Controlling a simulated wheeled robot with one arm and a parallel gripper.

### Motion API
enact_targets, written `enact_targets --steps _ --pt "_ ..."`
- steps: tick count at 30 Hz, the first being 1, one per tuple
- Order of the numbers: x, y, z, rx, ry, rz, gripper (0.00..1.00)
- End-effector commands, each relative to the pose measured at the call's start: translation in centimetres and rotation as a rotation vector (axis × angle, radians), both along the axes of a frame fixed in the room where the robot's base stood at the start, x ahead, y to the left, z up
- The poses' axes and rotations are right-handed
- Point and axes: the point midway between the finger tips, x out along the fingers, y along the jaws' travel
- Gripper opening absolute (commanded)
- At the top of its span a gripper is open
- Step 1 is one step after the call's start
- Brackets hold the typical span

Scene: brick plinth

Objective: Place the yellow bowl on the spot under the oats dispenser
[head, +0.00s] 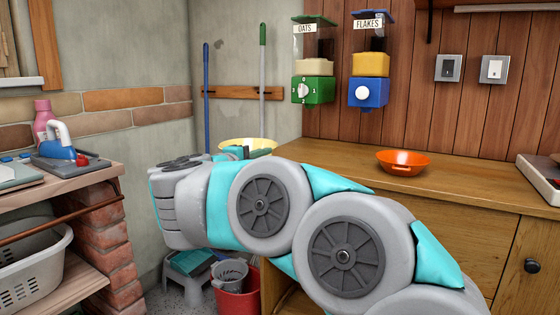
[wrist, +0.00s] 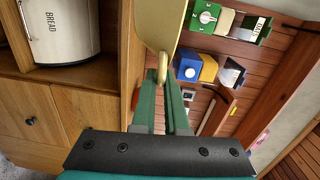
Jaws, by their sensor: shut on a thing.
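The yellow bowl (head: 247,144) shows behind my arm in the head view, left of and lower than the oats dispenser. My gripper (wrist: 163,78) is shut on the bowl's rim; the yellow bowl (wrist: 158,24) fills the top middle of the wrist view. In the head view my arm mostly hides the gripper. The green oats dispenser (head: 313,89) hangs on the back wall, labelled OATS; it also shows in the wrist view (wrist: 206,17). The counter (head: 330,157) lies below it, partly hidden by my arm. I see no marked spot there.
The blue flakes dispenser (head: 369,91) hangs right of the oats one. An orange bowl (head: 403,163) stands on the counter below and right of it. A bread bin (wrist: 62,28) shows in the wrist view.

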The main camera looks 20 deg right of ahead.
Motion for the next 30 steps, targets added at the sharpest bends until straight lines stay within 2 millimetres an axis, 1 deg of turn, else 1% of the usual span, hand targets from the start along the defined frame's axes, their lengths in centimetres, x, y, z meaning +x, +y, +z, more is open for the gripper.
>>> enact_targets --steps 2,5,15,21,24,27,30 --pt "-0.1 -0.5 0.5 -0.001 -0.004 -0.011 0.00" --pt "0.8 -1.8 0.3 -0.003 -0.004 -0.018 0.00" --pt "6.0 -8.2 -0.5 -0.003 -0.004 -0.019 0.00" --pt "8.7 -11.3 -0.8 -0.002 -0.005 -0.015 0.00" --pt "9.5 -12.1 -1.0 -0.003 -0.004 -0.012 0.00" --pt "9.8 -12.4 -1.2 -0.003 -0.003 -0.012 0.00" --pt "9.8 -12.5 -2.2 -0.004 -0.001 -0.012 0.00"
